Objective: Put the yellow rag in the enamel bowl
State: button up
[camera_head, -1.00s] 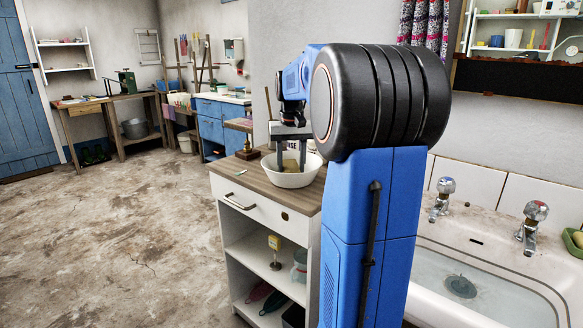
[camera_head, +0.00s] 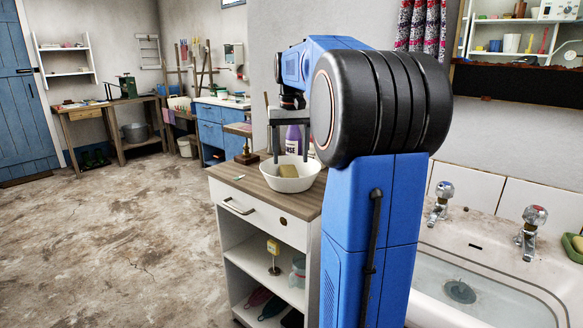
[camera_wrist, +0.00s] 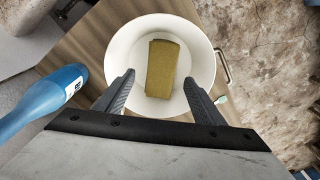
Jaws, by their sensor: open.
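The yellow rag (camera_wrist: 162,69), a folded mustard-coloured block, lies inside the white enamel bowl (camera_wrist: 203,78) in the wrist view. In the head view the rag (camera_head: 288,170) shows just over the rim of the bowl (camera_head: 291,184), which stands on the wooden top of the white cabinet. My gripper (camera_head: 290,158) points down above the bowl. In the wrist view my gripper (camera_wrist: 158,86) is open, its fingers apart with the rag beyond and between them, and nothing is held. The head view does not show the bowl's floor.
A purple bottle (camera_head: 293,140) stands behind the bowl; a blue bottle (camera_wrist: 42,102) shows at left in the wrist view. A small green-and-white item (camera_head: 239,177) lies on the cabinet top (camera_head: 264,188). A sink (camera_head: 490,270) is at right.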

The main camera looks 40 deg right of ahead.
aim_at(291, 172)
notch_tip(291, 172, up, 6)
jog(key=s+a+f+n+t, duration=0.1)
jog(key=s+a+f+n, duration=0.1)
jog(key=s+a+f, duration=0.5)
jog(key=s+a+f+n+t, duration=0.15)
jog(key=s+a, duration=0.25)
jog(key=a, duration=0.8)
jog(key=s+a+f+n+t, duration=0.1)
jog(key=s+a+f, duration=0.3)
jog(key=s+f, duration=0.3)
jog(key=s+a+f+n, duration=0.2)
jog(key=s+a+f, duration=0.3)
jog(key=s+f, duration=0.2)
notch_tip(291, 172, down, 2)
jog(key=shift+s+a+f+t, duration=0.2)
jog(key=shift+a+t, duration=0.1)
jog(key=shift+t, duration=0.05)
jog(key=shift+w+a, duration=0.15)
jog(key=shift+w, duration=0.05)
